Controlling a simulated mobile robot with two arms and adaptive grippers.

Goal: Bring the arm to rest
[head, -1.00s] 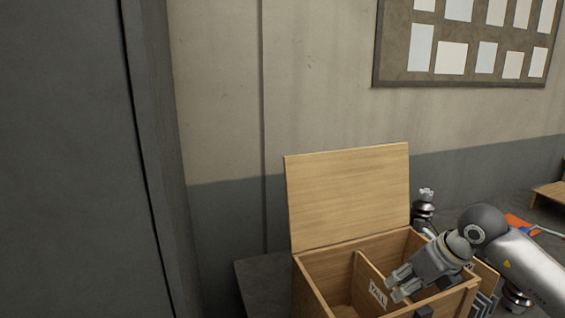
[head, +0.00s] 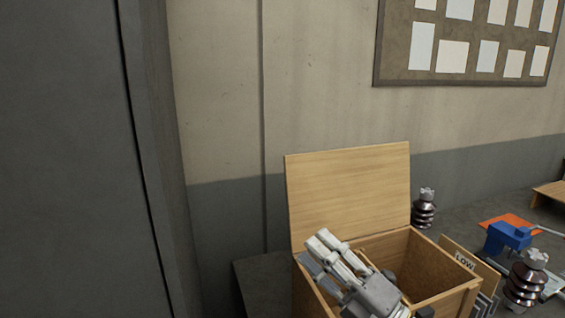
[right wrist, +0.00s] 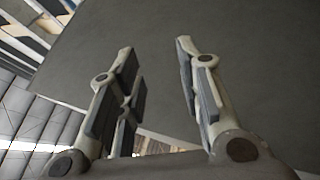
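My right gripper (head: 325,246) shows in the head view in front of the open wooden box, its fingers pointing up and to the left. It covers the left part of the box's inside. In the right wrist view its two fingers (right wrist: 155,95) stand apart with nothing between them, so it is open and empty. Behind them is a plain dark grey surface. My left gripper is in neither view.
The wooden box (head: 445,292) has its lid (head: 350,198) raised. Brown insulators stand behind (head: 425,208) and right of the box (head: 525,280).

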